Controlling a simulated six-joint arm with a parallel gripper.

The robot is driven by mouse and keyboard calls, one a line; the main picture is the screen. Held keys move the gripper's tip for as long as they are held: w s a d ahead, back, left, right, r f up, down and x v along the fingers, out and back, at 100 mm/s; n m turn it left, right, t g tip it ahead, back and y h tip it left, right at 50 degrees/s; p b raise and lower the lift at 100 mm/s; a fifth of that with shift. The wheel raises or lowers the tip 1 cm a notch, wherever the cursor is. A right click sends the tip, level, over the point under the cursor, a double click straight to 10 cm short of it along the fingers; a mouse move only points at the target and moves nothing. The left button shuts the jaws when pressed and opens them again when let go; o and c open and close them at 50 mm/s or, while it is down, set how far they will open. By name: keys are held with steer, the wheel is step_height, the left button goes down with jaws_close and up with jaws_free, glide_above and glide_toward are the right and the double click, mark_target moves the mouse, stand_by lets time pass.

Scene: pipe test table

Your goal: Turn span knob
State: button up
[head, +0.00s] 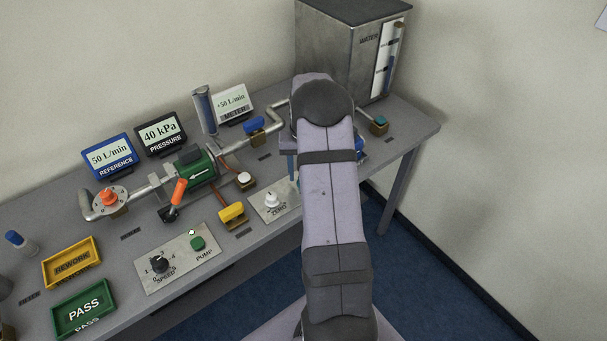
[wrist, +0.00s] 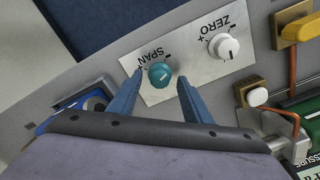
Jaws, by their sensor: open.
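The span knob (wrist: 161,75) is a round teal knob with a light pointer mark, on a pale panel (wrist: 190,72) labelled SPAN, in the wrist view. My gripper (wrist: 158,86) is open, with one blue finger on each side of the knob. The fingers look apart from the knob; their height over the panel is hard to tell. The white zero knob (wrist: 224,46) sits on the same panel and also shows in the head view (head: 271,199).
A white button (wrist: 257,97) and a yellow part (wrist: 303,27) stand near the panel in the wrist view. In the head view, the meter display (head: 233,104) reads +50 L/min and the reference display (head: 109,157) 50 L/min. A metal water tank (head: 335,50) stands at the back.

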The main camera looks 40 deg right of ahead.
steer(key=shift+r+b, duration=0.85)
steer(key=shift+r, duration=2.35)
steer(key=shift+w+f, duration=0.1)
steer(key=shift+f, duration=0.75)
steer(key=shift+g, duration=0.3)
steer(key=s+a+f, duration=0.1)
steer(key=s+f, duration=0.2)
steer(key=s+a+f, duration=0.1)
steer(key=shift+s+a+f, duration=0.2)
steer(key=shift+s+a, duration=0.15)
steer(key=shift+s, duration=0.05)
steer(key=s+a+r+n+g, duration=0.2)
steer(key=s+a+n, duration=0.2)
steer(key=s+a, duration=1.4)
steer(key=w+a+r+n+t, duration=0.2)
steer(key=a+r, duration=0.2)
steer(key=shift+a+r+n+t, duration=0.25)
steer(key=shift+a+n+t, duration=0.05)
steer(key=shift+a+n, duration=0.1)
